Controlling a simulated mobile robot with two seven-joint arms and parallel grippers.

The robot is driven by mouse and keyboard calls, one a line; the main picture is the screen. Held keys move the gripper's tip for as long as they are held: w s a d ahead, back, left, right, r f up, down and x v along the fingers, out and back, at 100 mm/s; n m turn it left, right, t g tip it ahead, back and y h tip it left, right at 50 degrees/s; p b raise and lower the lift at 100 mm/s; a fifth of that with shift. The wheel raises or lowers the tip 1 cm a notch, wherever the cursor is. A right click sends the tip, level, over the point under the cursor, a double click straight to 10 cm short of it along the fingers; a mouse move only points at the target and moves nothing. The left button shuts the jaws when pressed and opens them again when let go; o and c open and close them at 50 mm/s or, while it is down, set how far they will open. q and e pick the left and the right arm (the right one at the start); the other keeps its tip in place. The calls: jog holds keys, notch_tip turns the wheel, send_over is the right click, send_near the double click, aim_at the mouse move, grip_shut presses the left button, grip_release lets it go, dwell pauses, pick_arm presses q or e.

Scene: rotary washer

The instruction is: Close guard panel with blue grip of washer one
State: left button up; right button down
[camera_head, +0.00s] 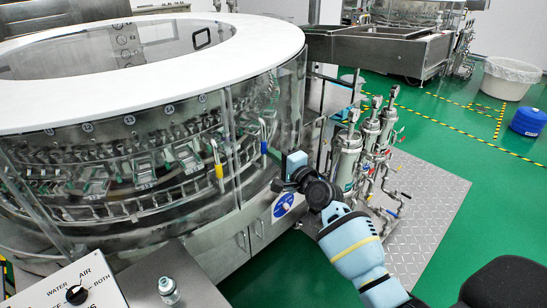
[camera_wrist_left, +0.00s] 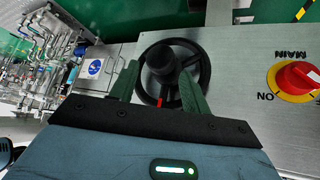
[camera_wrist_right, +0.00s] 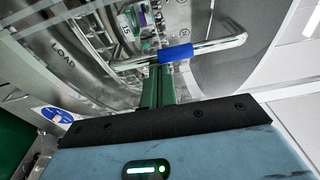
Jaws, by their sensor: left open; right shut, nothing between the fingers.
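The washer (camera_head: 150,106) is a round machine with a white top ring and curved clear guard panels at the left of the head view. A bent metal handle with a blue grip (camera_head: 264,147) is on its right part. My right gripper (camera_head: 284,182) is just below and right of this grip. In the right wrist view the blue grip (camera_wrist_right: 176,53) lies across just beyond my shut, empty fingers (camera_wrist_right: 163,66); I cannot tell whether they touch it. My left gripper (camera_wrist_left: 158,70) is open, seen only in its wrist view, with a black handwheel (camera_wrist_left: 196,68) beyond its fingers.
A yellow grip (camera_head: 219,171) is on the handle to the left. Metal filter housings (camera_head: 348,155) with pipes stand right of my right gripper. A control box with a knob (camera_head: 76,294) is at the front left. Green floor is open at the right.

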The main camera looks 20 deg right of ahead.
pick_arm(q)
jog(key=shift+a, duration=0.1)
pick_arm(e)
jog(key=shift+s+a+f+y, duration=0.15)
jog(key=shift+a+f+y, duration=0.1)
jog(key=shift+a, duration=0.45)
jog(key=shift+s+a+f+y, duration=0.1)
jog(key=shift+a+y, duration=0.15)
jog(key=shift+a, duration=0.45)
pick_arm(q)
jog(key=shift+s+a+r, duration=0.1)
jog(key=shift+s+a, duration=0.1)
jog(key=shift+a, duration=0.1)
pick_arm(e)
jog(key=s+d+h, duration=0.1)
jog(key=s+d, duration=0.3)
jog(key=s, duration=0.3)
jog(key=shift+s+d+r, duration=0.15)
jog(key=shift+d+r, duration=0.05)
jog(key=shift+r, duration=0.1)
jog(key=shift+d, duration=0.1)
